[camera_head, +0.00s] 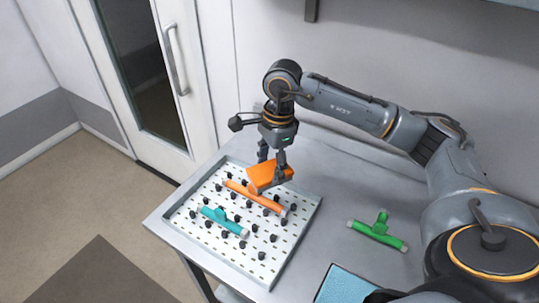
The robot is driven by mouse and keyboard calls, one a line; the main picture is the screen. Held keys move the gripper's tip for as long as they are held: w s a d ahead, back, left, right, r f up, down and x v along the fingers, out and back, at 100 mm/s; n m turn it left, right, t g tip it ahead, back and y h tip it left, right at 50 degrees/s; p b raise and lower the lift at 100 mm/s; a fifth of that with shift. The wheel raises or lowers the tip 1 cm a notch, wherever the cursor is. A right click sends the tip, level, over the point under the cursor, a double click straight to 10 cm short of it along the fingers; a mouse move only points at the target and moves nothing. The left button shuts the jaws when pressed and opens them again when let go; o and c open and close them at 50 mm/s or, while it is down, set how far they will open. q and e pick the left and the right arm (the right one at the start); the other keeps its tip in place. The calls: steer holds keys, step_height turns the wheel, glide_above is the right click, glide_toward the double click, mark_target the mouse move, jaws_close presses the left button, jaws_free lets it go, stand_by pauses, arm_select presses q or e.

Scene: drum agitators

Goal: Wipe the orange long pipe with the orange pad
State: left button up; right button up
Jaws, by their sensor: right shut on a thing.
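The orange long pipe (236,189) lies on a white pegged tray (272,258) on the metal table, running from upper left to lower right among black pegs. My right gripper (271,168) is shut on the orange pad (268,177), a block held at or just above the middle of the pipe. The pad hides part of the pipe; I cannot tell if they touch. My left gripper is not in view.
A teal pipe (224,221) with a side stub lies on the tray, left of the orange pipe. A green pipe (377,234) with a stub lies on the table to the right. A blue mat (343,287) is at the front edge. The wall stands close behind.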

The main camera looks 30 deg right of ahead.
steer(key=shift+r+p, duration=0.4)
steer(key=shift+r, duration=0.7)
